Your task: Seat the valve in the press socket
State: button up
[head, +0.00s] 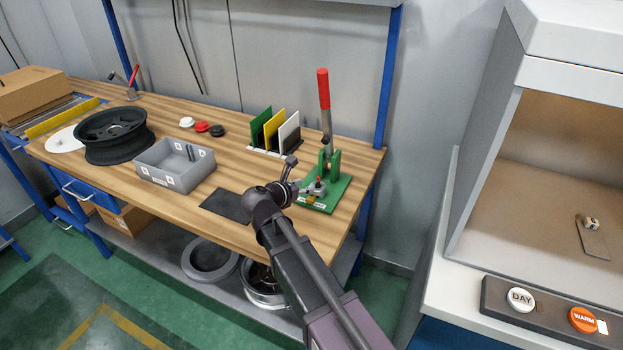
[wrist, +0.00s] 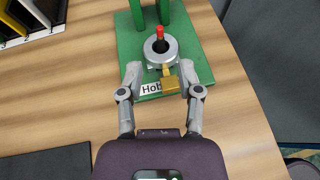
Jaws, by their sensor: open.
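The green press (head: 331,165) with its red-topped lever stands at the right end of the bench. On its base is the grey round socket (wrist: 172,49), also visible in the head view (head: 316,189). A dark valve with a red tip (wrist: 160,33) stands roughly upright in the socket's opening; how deep it sits I cannot tell. My gripper (wrist: 161,73) is open and empty, just in front of the socket. Its fingers are on either side of a brass-coloured block (wrist: 171,85) at the socket's front, apart from the valve.
A white label (wrist: 150,88) is on the green base, partly covered. A black mat (head: 226,205) lies left of my gripper. A grey bin (head: 160,178), a black wheel (head: 113,135) and upright coloured panels (head: 272,128) stand on the bench. The bench's right edge is close.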

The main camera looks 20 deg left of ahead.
jog(key=p+v, duration=0.1)
jog(key=v, duration=0.3)
dwell(0.9)
